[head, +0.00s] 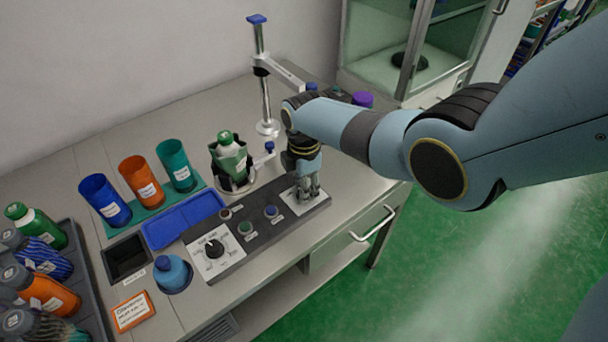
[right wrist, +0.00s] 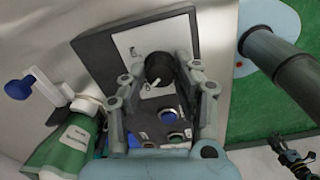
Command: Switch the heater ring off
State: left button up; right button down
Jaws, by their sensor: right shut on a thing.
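A dark control panel (head: 258,230) lies along the table's front edge. My right gripper (head: 308,192) points down over the white plate (head: 318,203) at the panel's right end. In the right wrist view my right gripper (right wrist: 162,72) is shut on a black knob (right wrist: 158,66) with a white pointer mark. The gripper mostly hides this knob in the head view. A metal ring holder (head: 235,186) surrounds a green bottle (head: 230,147) behind the panel. A dark gripper, seemingly my left (right wrist: 292,158), shows small in the wrist view; its jaws are unclear.
The panel's left end has a dial knob (head: 213,247), with a green button (head: 245,228) and a blue button (head: 271,211) between. A metal post (head: 264,85) stands behind. Blue (head: 105,198), orange (head: 140,180) and teal (head: 176,164) cups stand left. A blue tray (head: 180,222) lies nearby.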

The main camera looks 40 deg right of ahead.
jog(key=shift+n, duration=0.7)
jog(key=c, duration=1)
grip_release()
notch_tip(320, 180, up, 12)
